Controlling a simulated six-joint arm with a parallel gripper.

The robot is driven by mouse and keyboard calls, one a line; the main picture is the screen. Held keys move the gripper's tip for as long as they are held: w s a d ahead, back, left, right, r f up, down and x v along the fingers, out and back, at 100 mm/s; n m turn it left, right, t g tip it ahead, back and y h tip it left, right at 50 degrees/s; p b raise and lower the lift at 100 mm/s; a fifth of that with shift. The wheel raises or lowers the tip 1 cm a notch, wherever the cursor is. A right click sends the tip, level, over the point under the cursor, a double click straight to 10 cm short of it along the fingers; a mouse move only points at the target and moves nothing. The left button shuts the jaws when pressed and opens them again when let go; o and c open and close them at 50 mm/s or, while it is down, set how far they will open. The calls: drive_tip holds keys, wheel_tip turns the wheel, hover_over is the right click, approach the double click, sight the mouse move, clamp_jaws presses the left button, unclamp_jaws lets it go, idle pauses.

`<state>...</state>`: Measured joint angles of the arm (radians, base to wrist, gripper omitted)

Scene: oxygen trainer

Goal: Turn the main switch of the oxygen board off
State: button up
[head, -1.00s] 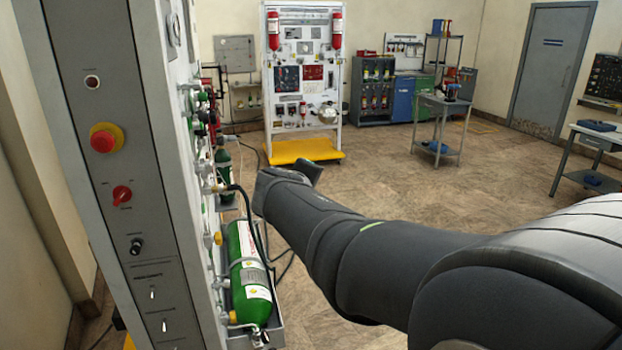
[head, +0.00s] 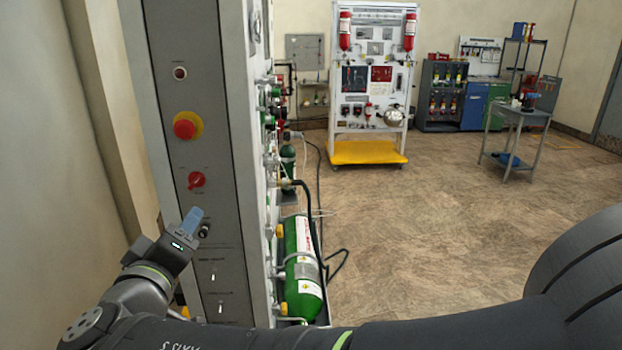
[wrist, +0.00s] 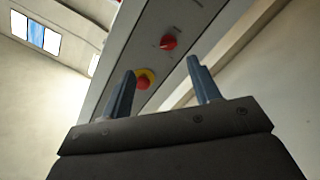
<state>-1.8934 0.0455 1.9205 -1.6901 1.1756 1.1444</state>
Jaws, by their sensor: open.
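The oxygen board's grey side panel (head: 205,110) stands at the left in the head view. It carries a small red rotary switch (head: 196,180), a red emergency button on a yellow collar (head: 185,127) above it, and a black knob (head: 204,230) below. My gripper (head: 192,218) is in front of the panel, just below the red rotary switch, near the black knob. In the wrist view my gripper (wrist: 163,88) is open and empty, with blue-grey fingers. The red rotary switch (wrist: 168,42) and the emergency button (wrist: 143,79) show beyond the fingers, apart from them.
A second training board (head: 372,95) on a yellow base and a small cart (head: 518,125) stand further back. The floor (head: 430,220) between is clear.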

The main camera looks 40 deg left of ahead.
sight(194, 184)
drive_tip(key=shift+y, duration=0.6)
drive_tip(key=x, duration=0.5)
drive_tip(key=s+a+x, duration=0.1)
drive_tip(key=x, duration=0.9)
drive_tip(key=shift+s+a+r, duration=0.1)
drive_tip(key=shift+s+a, duration=0.15)
drive_tip(key=shift+s, duration=0.05)
drive_tip(key=c, duration=1)
